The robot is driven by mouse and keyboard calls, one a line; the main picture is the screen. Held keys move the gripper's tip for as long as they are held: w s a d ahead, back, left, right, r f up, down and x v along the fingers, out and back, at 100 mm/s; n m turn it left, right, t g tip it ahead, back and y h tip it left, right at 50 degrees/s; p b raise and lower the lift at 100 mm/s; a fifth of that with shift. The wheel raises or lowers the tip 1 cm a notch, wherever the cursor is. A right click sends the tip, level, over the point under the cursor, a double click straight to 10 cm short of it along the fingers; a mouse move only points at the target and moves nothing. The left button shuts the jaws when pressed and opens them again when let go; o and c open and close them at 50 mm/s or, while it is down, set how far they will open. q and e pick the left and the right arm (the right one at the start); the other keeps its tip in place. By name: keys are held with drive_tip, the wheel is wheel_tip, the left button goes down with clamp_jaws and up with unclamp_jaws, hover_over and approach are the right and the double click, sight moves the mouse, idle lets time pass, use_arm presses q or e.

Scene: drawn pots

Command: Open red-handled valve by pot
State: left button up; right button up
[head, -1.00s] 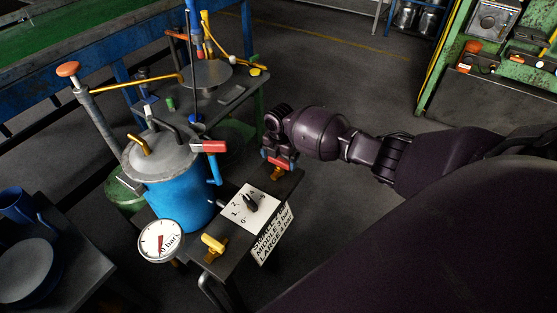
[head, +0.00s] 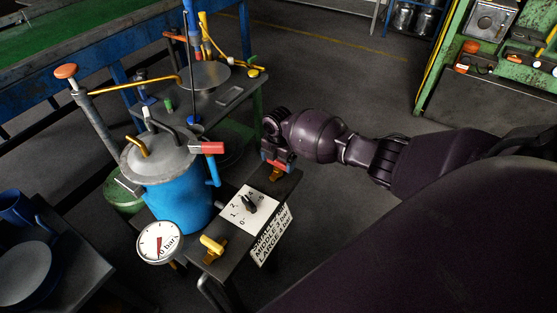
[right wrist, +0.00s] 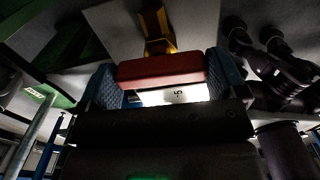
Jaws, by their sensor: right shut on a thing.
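The blue pot (head: 180,203) with a grey lid (head: 160,155) stands at the left of a dark bench in the head view. The red-handled valve has a yellow body (head: 276,175) at the bench's far right corner. My right gripper (head: 277,160) is over it. In the right wrist view, the red handle (right wrist: 160,70) lies crosswise between the two blue finger pads, with the yellow valve body (right wrist: 156,30) beyond it. The gripper is shut on the handle, which the fingers partly hide in the head view. My left gripper is not in view.
A round gauge (head: 160,242) is in front of the pot. Another red handle (head: 207,148) is beside the lid. Open floor lies right of the bench.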

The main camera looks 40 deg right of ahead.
drive_tip(key=m+p, duration=0.1)
drive_tip(key=m, duration=0.2)
drive_tip(key=shift+r, duration=0.15)
drive_tip(key=m+p, duration=0.1)
drive_tip(key=m, duration=0.1)
drive_tip(key=shift+m, duration=0.3)
drive_tip(key=shift+m+p, duration=0.3)
drive_tip(key=shift+m, duration=0.7)
drive_tip(key=m+p, duration=0.1)
drive_tip(key=m, duration=0.2)
drive_tip(key=shift+a+m, duration=0.1)
drive_tip(key=shift+m, duration=0.2)
drive_tip(key=m+p, duration=0.1)
drive_tip(key=m, duration=0.1)
drive_tip(key=shift+m, duration=0.3)
drive_tip(key=shift+m+p, duration=0.4)
drive_tip(key=shift+m, duration=1.4)
